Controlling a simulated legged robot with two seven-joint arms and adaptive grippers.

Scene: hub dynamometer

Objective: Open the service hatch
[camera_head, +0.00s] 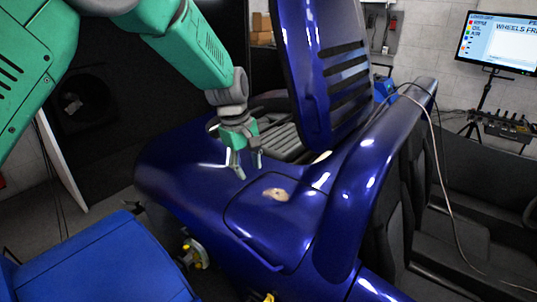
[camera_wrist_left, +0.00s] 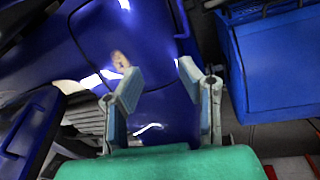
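A glossy blue louvered hatch panel (camera_head: 325,75) stands raised and tilted over the rear of a blue car body (camera_head: 185,175). A grey ribbed surface shows in the opening beneath it. My left gripper (camera_head: 246,168) hangs over the car body, left of the raised panel and apart from it. In the left wrist view its two fingers (camera_wrist_left: 158,78) are spread with nothing between them. A flat outlined panel (camera_head: 300,215) with a tan patch lies below and right of the gripper. My right gripper is not in view.
A blue box-like object (camera_head: 100,265) stands at the lower left. A curved blue body pillar (camera_head: 375,165) and dark seats are on the right. A thin cable hangs over the pillar. A monitor (camera_head: 500,42) stands at the back right.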

